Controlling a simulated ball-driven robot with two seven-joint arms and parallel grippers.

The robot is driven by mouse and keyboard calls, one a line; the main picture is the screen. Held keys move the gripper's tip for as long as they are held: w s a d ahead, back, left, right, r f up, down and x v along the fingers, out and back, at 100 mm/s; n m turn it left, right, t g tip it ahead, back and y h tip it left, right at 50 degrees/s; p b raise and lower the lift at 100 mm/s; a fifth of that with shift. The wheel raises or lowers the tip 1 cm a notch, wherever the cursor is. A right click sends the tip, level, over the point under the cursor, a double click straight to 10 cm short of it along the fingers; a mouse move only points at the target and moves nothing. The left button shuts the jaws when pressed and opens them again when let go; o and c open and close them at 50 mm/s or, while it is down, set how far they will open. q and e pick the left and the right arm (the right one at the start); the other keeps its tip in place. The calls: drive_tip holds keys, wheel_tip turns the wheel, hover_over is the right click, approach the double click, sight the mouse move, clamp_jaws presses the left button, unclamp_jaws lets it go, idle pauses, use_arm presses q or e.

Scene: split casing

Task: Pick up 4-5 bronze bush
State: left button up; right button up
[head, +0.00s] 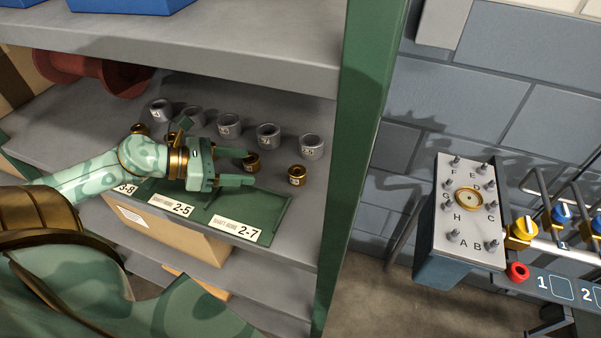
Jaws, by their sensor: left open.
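Small bronze bushes stand on the grey shelf (330,118). One bronze bush (252,163) is at the fingertips of my left gripper (246,168). A second bronze bush (297,175) stands to its right, clear of the gripper. A third bronze bush (139,128) shows partly behind my left arm. The markings on them are too small to read, so I cannot tell which is 4-5. My left gripper is open, its two fingers pointing right, one on the far side and one on the near side of the first bush. Contact cannot be told.
Several grey bushes (268,136) stand in a row behind. A green label strip (262,212) runs along the shelf front. A green post (352,150) bounds the shelf on the right. A red spool (95,72) lies at the back left. A plate with pegs (470,222) is beyond the post.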

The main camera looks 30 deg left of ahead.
use_arm(q)
drive_tip(key=b, duration=0.2)
approach(301, 171)
drive_tip(key=shift+w+d+f, duration=0.1)
drive_tip(key=shift+w+f, duration=0.2)
drive_tip(key=shift+w, duration=0.35)
drive_tip(key=shift+w+d+f, duration=0.15)
drive_tip(key=shift+w+d, duration=0.25)
drive_tip(key=shift+d, duration=0.05)
drive_tip(key=shift+s+d+x, duration=0.1)
drive_tip(key=shift+x, duration=1.1)
drive_tip(key=shift+s+d+x, duration=0.1)
drive_tip(key=shift+d+x, duration=0.05)
drive_tip(key=shift+x, duration=1.05)
drive_tip(key=c, duration=1.3)
use_arm(e)
drive_tip(key=f, duration=0.1)
drive_tip(key=s+f, duration=0.1)
drive_tip(key=shift+s+a+f, duration=0.1)
drive_tip(key=shift+s+f, duration=0.05)
drive_tip(key=shift+f, duration=0.15)
